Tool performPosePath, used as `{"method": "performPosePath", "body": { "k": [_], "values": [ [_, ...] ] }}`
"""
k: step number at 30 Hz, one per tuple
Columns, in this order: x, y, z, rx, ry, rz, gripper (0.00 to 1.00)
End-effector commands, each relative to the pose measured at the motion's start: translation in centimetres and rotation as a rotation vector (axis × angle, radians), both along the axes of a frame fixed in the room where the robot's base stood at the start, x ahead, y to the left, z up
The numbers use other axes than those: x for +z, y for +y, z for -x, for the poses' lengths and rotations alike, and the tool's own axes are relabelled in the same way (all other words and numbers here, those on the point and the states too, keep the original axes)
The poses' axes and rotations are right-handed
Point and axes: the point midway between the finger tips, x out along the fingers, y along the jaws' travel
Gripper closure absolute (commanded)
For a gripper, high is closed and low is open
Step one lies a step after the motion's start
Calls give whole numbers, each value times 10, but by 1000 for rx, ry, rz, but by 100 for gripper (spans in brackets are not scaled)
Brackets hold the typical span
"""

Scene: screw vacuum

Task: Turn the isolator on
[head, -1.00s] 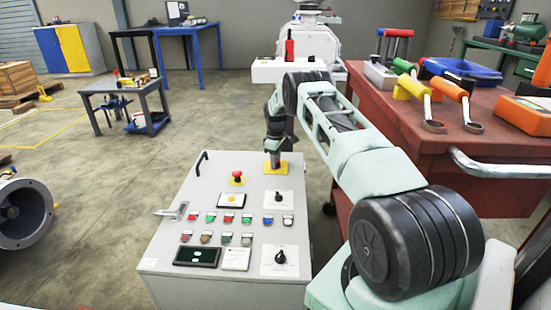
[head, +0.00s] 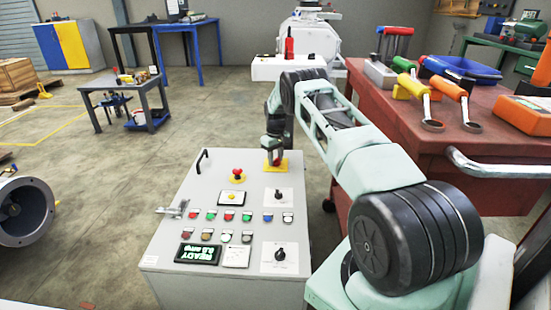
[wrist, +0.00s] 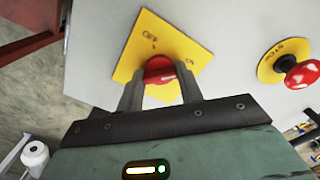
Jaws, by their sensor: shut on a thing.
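The isolator is a red rotary knob (wrist: 160,70) on a square yellow plate (wrist: 185,48) on the grey control cabinet. In the head view its yellow plate (head: 281,166) sits at the cabinet's upper right, with a little of the red knob showing. My gripper (wrist: 160,82) is shut on the red knob, one finger on each side; it also shows in the head view (head: 274,156). The cabinet's small display (head: 199,254) is lit and reads READY in green.
A red emergency stop button (wrist: 302,74) on a round yellow plate is beside the isolator. The cabinet face (head: 170,238) holds several buttons and two black selector knobs. A red tool trolley (head: 400,130) stands close at the right of my arm.

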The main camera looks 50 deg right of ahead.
Motion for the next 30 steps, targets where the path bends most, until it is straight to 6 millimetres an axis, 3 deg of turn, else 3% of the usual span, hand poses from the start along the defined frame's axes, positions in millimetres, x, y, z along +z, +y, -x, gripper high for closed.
{"method": "performPosePath", "body": {
  "k": [8,9,11,22,26,30],
  "values": [
    [0,-1,1,-3,2,0,86],
    [0,-1,1,-3,2,0,58],
    [0,-1,1,-3,2,0,42],
    [6,0,0,-1,-1,1,42],
    [24,-1,-1,-1,-3,2,42],
    [55,-1,0,-1,-2,2,42]
  ]
}}
